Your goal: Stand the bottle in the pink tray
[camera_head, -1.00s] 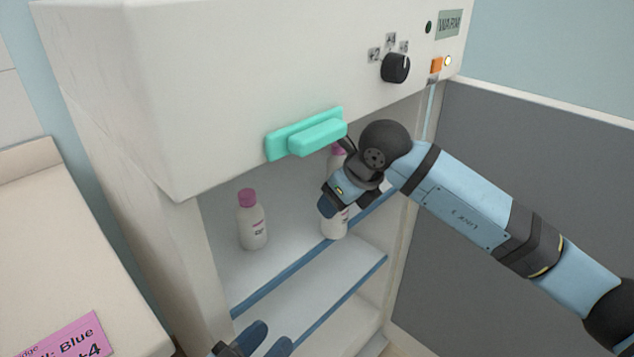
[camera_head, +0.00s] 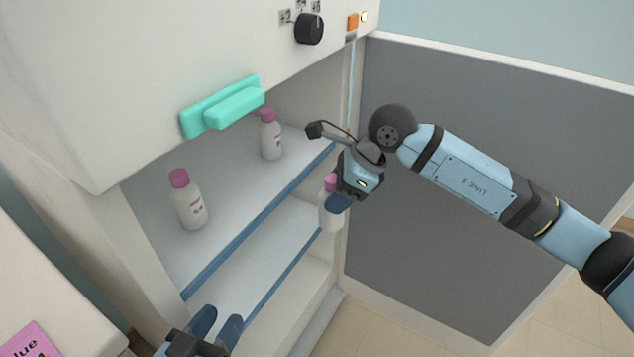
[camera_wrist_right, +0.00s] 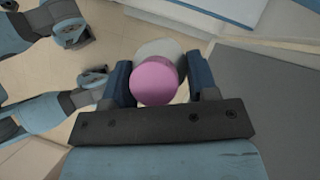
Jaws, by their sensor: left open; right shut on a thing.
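My right gripper (camera_head: 338,200) is shut on a white bottle (camera_head: 331,218) with a pink cap, held upright in front of the cabinet's shelf edges. In the right wrist view the bottle's pink cap (camera_wrist_right: 155,80) sits between the two blue fingers. My left gripper (camera_head: 217,325) is open and empty at the bottom of the head view, in front of the lower shelf. It also shows in the right wrist view (camera_wrist_right: 88,55). I see no pink tray in these frames.
Two similar bottles, one nearer (camera_head: 188,203) and one farther back (camera_head: 271,137), stand on the cabinet's upper shelf (camera_head: 230,190). A teal handle (camera_head: 222,105) is above. A grey panel (camera_head: 440,250) stands on the right. A pink label (camera_head: 30,342) lies on the left counter (camera_head: 60,310).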

